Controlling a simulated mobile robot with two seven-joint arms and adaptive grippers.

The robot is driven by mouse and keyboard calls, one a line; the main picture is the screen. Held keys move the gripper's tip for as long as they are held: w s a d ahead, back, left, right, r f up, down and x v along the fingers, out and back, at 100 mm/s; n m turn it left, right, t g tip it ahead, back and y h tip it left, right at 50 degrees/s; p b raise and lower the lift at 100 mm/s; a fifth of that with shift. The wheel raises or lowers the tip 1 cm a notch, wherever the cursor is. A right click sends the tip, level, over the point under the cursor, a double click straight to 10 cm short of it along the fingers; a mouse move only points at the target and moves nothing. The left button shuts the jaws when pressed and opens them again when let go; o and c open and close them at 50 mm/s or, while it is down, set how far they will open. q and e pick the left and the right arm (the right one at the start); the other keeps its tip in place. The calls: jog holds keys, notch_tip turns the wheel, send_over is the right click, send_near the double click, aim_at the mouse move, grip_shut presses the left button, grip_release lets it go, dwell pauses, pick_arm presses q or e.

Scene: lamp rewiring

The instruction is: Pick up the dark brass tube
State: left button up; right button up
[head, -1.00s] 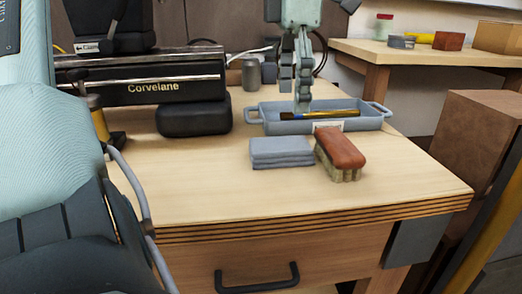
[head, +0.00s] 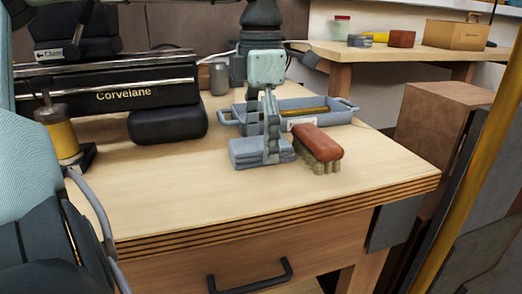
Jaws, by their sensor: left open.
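A brass tube (head: 307,111) lies in the blue-grey tray (head: 340,117) at the back of the workbench. Its left part is hidden behind my gripper, and its shade is hard to judge at this size. My left gripper (head: 264,147) points down in front of the tray, over the folded grey cloth (head: 248,153). Its fingers are apart with no object seen between them, and it is clear of the tube. I cannot tell whether the fingertips touch the cloth. My right gripper is not in view.
A brush with a red-brown back (head: 318,142) lies right of the cloth. A black Corvelane machine (head: 125,95) and a dark pad (head: 167,125) stand at the left, with a grey cup (head: 218,78) behind. The bench's front (head: 200,200) is clear. A cardboard box (head: 440,115) stands at the right.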

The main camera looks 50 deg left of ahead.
pick_arm(q)
jog(key=shift+f, duration=0.25)
jog(key=c, duration=1.2)
jog(key=shift+r, duration=0.1)
jog(key=shift+c, duration=0.2)
